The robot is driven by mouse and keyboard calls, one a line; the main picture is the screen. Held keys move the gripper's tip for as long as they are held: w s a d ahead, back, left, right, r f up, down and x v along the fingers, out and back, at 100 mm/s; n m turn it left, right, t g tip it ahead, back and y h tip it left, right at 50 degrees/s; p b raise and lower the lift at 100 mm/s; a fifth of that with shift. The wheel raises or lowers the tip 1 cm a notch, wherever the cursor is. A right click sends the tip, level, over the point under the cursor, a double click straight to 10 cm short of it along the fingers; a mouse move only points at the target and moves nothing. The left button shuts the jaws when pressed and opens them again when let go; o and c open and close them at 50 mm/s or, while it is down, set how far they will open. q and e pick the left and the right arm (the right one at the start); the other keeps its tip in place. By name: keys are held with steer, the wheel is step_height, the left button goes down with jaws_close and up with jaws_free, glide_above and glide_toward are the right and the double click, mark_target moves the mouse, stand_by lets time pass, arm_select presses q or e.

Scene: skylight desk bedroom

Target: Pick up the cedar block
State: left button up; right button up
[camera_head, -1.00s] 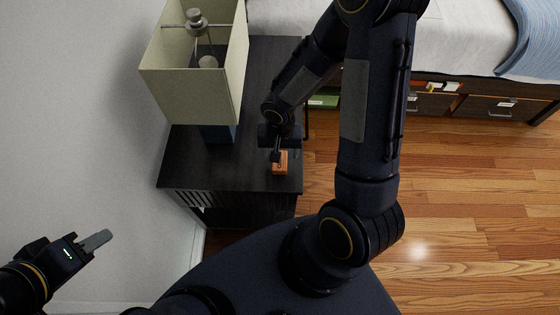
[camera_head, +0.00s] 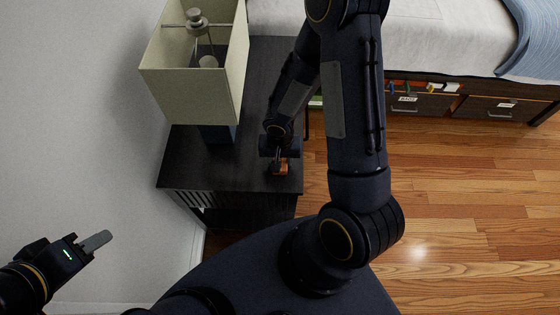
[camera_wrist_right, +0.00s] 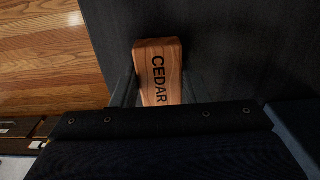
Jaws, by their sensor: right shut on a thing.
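The cedar block (camera_head: 282,170) is a small orange-brown wooden block near the front right corner of the black nightstand (camera_head: 240,178). In the right wrist view the block (camera_wrist_right: 158,70) shows the word CEDAR on its upper face. My right gripper (camera_head: 280,162) points down at it, and its fingers are shut on the block's two sides. I cannot tell whether the block touches the nightstand top. The gripper's body hides the near end of the block in the wrist view. My left gripper (camera_head: 97,241) is far off at the lower left, empty; its finger gap is not clear.
A lamp with a pale square shade (camera_head: 190,95) and blue base (camera_head: 218,133) stands on the nightstand, left of my right arm. A bed (camera_head: 450,40) with drawers (camera_head: 425,103) is at the back right. Wooden floor (camera_head: 470,200) lies open at right.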

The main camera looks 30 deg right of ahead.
steer(key=shift+r, duration=0.1)
steer(key=shift+r, duration=0.55)
steer(key=s+d+r, duration=0.3)
steer(key=r, duration=0.1)
steer(key=s+d+r+p, duration=0.1)
steer(key=s+d+r, duration=0.2)
steer(key=s, duration=0.1)
steer(key=s+d+r+p, duration=0.1)
steer(key=s+d+r, duration=0.2)
steer(key=r, duration=0.1)
steer(key=shift+s+d+r, duration=0.15)
steer(key=shift+d+r, duration=0.15)
steer(key=shift+r, duration=0.05)
